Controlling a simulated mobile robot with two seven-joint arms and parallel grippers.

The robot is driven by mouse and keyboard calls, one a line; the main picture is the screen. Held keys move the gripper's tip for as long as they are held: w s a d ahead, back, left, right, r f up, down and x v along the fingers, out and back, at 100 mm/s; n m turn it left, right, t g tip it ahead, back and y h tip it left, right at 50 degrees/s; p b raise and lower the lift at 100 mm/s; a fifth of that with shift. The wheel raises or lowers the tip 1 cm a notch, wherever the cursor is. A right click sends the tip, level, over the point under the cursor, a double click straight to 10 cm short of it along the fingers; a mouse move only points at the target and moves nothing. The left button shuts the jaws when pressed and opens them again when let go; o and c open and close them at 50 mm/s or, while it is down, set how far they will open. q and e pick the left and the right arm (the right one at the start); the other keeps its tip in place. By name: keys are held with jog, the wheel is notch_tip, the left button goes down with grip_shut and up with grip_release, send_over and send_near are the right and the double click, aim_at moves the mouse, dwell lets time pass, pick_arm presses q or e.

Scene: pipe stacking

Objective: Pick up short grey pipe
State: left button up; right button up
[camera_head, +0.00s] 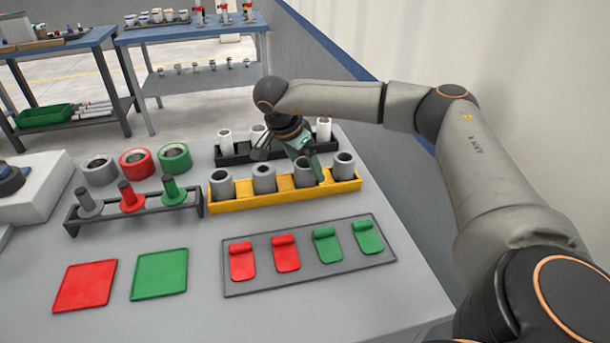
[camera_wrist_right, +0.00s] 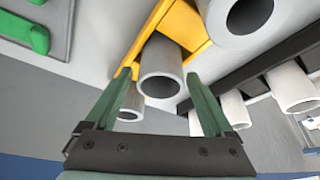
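Several short grey pipes stand upright in a yellow holder (camera_head: 285,201) on the table. From left to right they include a first pipe (camera_head: 221,186), a second pipe (camera_head: 263,179), a third pipe (camera_head: 305,175) and the end pipe (camera_head: 344,167). My right gripper (camera_head: 310,162) is over the third pipe and partly hides it. In the right wrist view, the green fingers (camera_wrist_right: 158,76) are apart, with a grey pipe (camera_wrist_right: 162,70) between them in the picture. I see no finger closed on it. Another pipe (camera_wrist_right: 130,103) shows partly behind one finger. My left gripper is not in view.
A black holder (camera_head: 238,156) with white pipes (camera_head: 226,141) stands close behind the yellow one. At left are a rack (camera_head: 140,210) with pegs and several large rings (camera_head: 137,164). A grey tray (camera_head: 308,262) with red and green pieces lies in front.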

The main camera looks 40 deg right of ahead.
jog(key=c, duration=1.2)
jog(key=shift+c, duration=0.2)
jog(key=shift+r, duration=0.45)
jog(key=w+a+r+p, duration=0.1)
jog(key=w+a+r, duration=0.1)
jog(key=a+r, duration=1)
jog(key=shift+w+a+p, duration=0.3)
jog(key=shift+a+p, duration=0.1)
jog(key=shift+a, duration=0.5)
